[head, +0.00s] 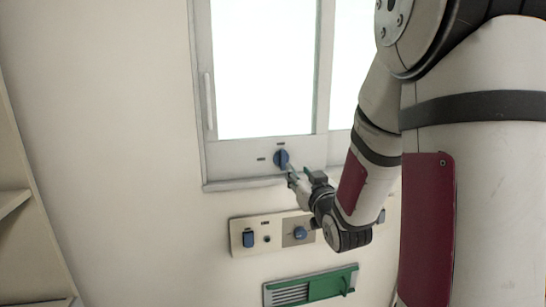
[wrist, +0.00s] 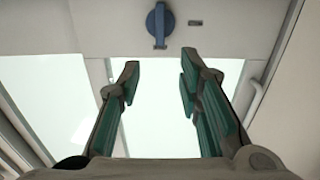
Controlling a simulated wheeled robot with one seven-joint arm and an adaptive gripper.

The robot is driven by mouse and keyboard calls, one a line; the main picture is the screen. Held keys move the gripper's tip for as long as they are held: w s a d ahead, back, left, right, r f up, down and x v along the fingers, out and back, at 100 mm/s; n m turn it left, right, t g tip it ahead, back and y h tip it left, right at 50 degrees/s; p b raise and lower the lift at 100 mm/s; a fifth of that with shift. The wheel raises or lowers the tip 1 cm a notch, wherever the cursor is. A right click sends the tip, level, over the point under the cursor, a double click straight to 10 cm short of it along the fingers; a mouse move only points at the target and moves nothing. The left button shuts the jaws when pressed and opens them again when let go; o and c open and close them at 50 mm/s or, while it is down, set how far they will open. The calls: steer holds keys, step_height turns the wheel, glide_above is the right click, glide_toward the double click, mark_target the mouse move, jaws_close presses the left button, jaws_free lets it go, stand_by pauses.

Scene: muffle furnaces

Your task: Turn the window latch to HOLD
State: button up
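The window latch is a round blue knob (head: 281,159) on the lower frame of the window in the head view. It also shows at the top of the wrist view (wrist: 159,25), with its raised grip lined up with the picture's vertical. Small dark labels sit above it and to its left in the head view; their text is too small to read. My gripper (head: 292,176) is just below and right of the knob in the head view. In the wrist view my gripper (wrist: 156,78) is open, its green-padded fingers apart with nothing between them, and the knob lies beyond the fingertips.
Below the window a beige panel (head: 272,222) carries a blue switch (head: 248,239) and another blue knob (head: 300,233). A green vent (head: 318,287) is lower down. The window handle (head: 209,100) is at left, and a shelf (head: 14,201) stands at the far left.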

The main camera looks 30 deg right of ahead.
mark_target(284, 155)
steer(key=p+x, duration=0.1)
steer(key=x, duration=1.2)
steer(key=shift+w, duration=0.1)
jaws_close()
